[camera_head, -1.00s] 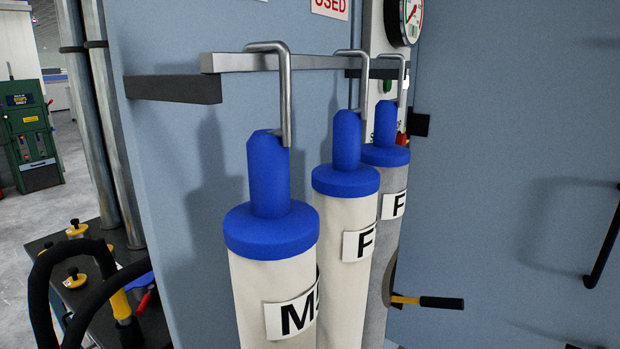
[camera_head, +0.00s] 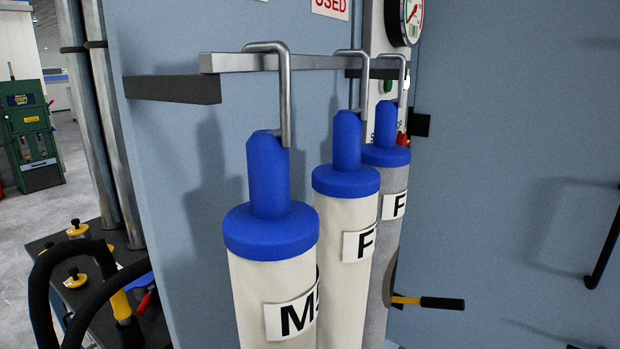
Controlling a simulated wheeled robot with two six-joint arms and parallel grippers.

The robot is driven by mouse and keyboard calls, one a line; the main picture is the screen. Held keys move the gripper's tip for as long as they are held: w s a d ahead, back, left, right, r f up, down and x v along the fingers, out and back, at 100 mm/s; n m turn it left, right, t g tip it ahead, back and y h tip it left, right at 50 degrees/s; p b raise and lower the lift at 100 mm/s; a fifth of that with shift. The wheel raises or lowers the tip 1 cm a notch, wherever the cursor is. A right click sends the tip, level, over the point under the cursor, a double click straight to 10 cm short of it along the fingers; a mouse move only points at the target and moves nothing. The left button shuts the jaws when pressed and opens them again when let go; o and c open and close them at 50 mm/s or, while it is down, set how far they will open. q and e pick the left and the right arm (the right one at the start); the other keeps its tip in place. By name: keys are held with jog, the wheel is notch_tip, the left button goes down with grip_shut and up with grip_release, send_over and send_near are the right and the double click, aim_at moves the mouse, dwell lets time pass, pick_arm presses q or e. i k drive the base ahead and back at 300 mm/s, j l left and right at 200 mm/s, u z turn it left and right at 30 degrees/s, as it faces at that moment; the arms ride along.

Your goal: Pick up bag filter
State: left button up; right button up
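Three bag filters with blue tops hang by metal hooks from a rail on the blue-grey panel. The nearest bag filter (camera_head: 262,282) is cream with a label starting with "M". The middle bag filter (camera_head: 335,212) is cream with a label showing "F". The farthest bag filter (camera_head: 394,228) is grey, also labelled "F", and partly hidden behind the middle one. Their lower ends are cut off or out of sight. Neither of my grippers shows in the view.
The metal rail (camera_head: 236,62) juts from a dark bracket (camera_head: 172,89). A gauge (camera_head: 411,16) is at the top. A black-handled tool (camera_head: 440,303) sticks out right of the filters. Black hoses (camera_head: 40,290) and yellow-topped knobs are lower left. A green cabinet (camera_head: 33,143) stands far left.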

aim_at(346, 190)
jog(key=k+u, duration=0.3)
jog(key=k+j+u, duration=0.15)
jog(key=k+u, duration=0.2)
jog(key=l+u, duration=0.35)
jog(key=l, duration=0.3)
jog(key=l+u, duration=0.35)
jog(key=l, duration=0.35)
jog(key=k+l, duration=0.1)
jog(key=l, duration=2.5)
jog(key=k+l, duration=0.15)
jog(key=l, duration=2.5)
jog(key=k+j+u, duration=0.1)
jog(key=j+u, duration=0.25)
jog(key=j, duration=0.5)
jog(key=j+u, duration=0.35)
jog(key=j, duration=0.5)
jog(key=i+j+u, duration=0.15)
jog(key=j+u, duration=0.15)
jog(key=j, duration=0.55)
